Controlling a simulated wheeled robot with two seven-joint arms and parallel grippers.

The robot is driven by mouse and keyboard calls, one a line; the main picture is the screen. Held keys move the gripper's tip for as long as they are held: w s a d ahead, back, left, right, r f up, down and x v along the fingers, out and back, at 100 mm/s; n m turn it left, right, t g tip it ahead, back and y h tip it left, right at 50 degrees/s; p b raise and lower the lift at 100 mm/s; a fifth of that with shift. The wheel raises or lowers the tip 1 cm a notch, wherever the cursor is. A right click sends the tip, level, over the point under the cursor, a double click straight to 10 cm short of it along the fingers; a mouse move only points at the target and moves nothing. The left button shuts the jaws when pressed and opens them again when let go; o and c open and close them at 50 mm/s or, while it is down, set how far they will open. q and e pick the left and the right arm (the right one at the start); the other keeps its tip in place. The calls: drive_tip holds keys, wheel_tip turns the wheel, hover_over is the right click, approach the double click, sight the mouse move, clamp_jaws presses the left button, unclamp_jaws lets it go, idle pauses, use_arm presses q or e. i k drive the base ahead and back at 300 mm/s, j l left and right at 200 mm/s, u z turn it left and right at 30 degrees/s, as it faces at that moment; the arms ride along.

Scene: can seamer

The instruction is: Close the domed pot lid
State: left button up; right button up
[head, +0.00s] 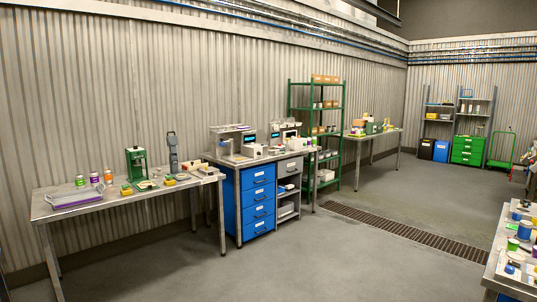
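I cannot make out a domed pot or its lid in the head view; at this distance the small items are too small to tell apart. Neither of my grippers shows. A green upright machine (136,162) and a grey upright machine (173,152) stand on or behind the left metal table (75,210).
A blue drawer cabinet (257,203) supports a worktop with boxy instruments. A green shelf rack (291,100) and another table (372,134) stand farther back. A cluttered bench (497,262) is at the lower right. The grey floor (330,255) between is open, with a drain grate (400,229).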

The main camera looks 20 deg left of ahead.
sight(261, 135)
drive_tip(key=i+u, duration=0.25)
drive_tip(key=i, duration=6.75)
